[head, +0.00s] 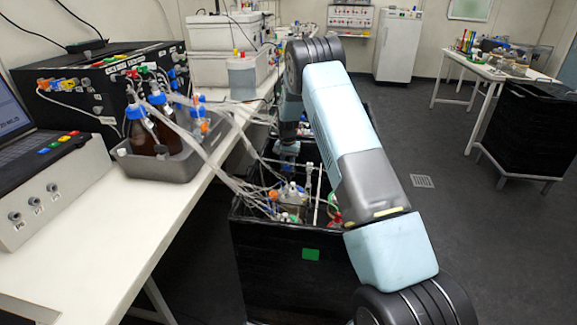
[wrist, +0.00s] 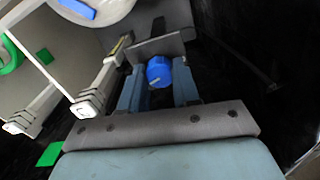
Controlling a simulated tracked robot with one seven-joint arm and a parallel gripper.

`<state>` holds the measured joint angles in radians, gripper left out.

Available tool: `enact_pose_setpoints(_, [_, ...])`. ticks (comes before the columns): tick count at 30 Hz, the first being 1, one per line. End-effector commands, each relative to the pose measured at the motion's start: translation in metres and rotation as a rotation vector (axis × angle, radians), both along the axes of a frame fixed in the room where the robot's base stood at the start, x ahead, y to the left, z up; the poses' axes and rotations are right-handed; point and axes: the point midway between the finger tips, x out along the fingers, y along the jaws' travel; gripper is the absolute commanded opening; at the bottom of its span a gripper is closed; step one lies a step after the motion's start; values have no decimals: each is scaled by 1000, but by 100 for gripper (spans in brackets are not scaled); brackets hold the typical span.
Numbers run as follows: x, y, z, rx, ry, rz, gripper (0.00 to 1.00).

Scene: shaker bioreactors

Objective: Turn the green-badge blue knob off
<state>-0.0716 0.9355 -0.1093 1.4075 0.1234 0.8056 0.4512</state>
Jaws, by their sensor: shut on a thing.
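The blue knob (wrist: 158,74) shows in the wrist view, in front of a grey plate. My gripper (wrist: 158,84) has one finger on each side of it and is shut on it. A pale mark shows on the knob's face, but I cannot read its setting. A small green badge (wrist: 45,56) is on a pale panel at the left, and a green patch (wrist: 50,153) lies lower left. In the head view, a green badge (head: 310,253) is on the front of the black box under my arm. The knob cannot be made out there.
White rail-like parts (wrist: 95,95) stand close left of my gripper. Tubes and bottles (head: 290,195) crowd the black box (head: 270,270). A white bench (head: 150,215) with a grey tray (head: 165,165) stands at the left. Open floor (head: 440,215) lies right.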

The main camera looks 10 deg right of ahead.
Motion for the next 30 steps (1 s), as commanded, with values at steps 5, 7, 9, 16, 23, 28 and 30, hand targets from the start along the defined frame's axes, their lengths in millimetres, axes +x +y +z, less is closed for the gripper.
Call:
enact_pose_setpoints(5, [1,-1,1,-1,-4,-133,1])
enact_pose_setpoints(7, [1,-1,1,-1,-4,-177,1])
enact_pose_setpoints(9, [1,-1,1,0,-4,-214,1])
enact_pose_setpoints(16, [1,-2,1,-1,-4,-299,1])
enact_pose_setpoints(23, [1,-3,1,-1,-4,-327,1])
enact_pose_setpoints(28, [1,-4,1,-2,-3,-329,1])
enact_pose_setpoints(30, [1,-4,1,-3,-4,-329,1])
